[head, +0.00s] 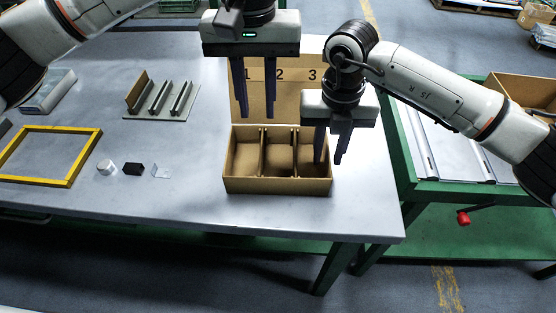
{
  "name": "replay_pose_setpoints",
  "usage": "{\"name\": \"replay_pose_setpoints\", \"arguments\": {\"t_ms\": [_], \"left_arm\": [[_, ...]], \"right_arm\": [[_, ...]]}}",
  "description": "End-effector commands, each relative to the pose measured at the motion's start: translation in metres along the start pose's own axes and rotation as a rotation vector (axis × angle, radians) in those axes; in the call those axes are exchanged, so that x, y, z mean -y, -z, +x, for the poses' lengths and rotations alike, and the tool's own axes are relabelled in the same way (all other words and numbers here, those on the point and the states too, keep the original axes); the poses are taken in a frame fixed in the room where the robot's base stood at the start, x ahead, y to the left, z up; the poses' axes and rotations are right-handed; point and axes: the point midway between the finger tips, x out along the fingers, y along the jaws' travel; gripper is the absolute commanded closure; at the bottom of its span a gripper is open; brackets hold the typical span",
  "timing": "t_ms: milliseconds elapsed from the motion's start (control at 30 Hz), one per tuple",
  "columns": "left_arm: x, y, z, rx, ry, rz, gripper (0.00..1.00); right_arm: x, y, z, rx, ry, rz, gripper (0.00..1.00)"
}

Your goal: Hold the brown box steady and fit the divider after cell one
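The brown box (278,186) stands open near the table's front edge, its lid (312,60) upright behind it with the numbers 1, 2 and 3. Two upright brown dividers, a left one (263,150) and a right one (294,150), part it into three cells. My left gripper (256,118) is open and empty above the back of the box, in front of the lid. My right gripper (329,160) is open at the box's right wall, one finger inside and one outside. I cannot tell whether its fingers touch the wall.
A grey rack (180,112) holds one brown panel (137,91) in its left slot; its other slots look empty. A yellow frame (50,181), a white cylinder (105,168) and a black block (133,169) lie left of the box. A green-framed bench (450,190) stands right.

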Motion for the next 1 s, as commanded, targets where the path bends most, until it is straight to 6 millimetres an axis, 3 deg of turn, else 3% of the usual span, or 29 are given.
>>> {"name": "replay_pose_setpoints", "arguments": {"t_ms": [600,1000], "left_arm": [[0.000,0.000,0.000,0.000,0.000,0.000,0.75],[0.000,0.000,0.000,0.000,0.000,0.000,0.75]], "right_arm": [[0.000,-0.001,-0.108,0.004,0.000,-0.001,0.75],[0.000,0.000,-0.119,0.001,-0.001,0.000,0.75]]}}
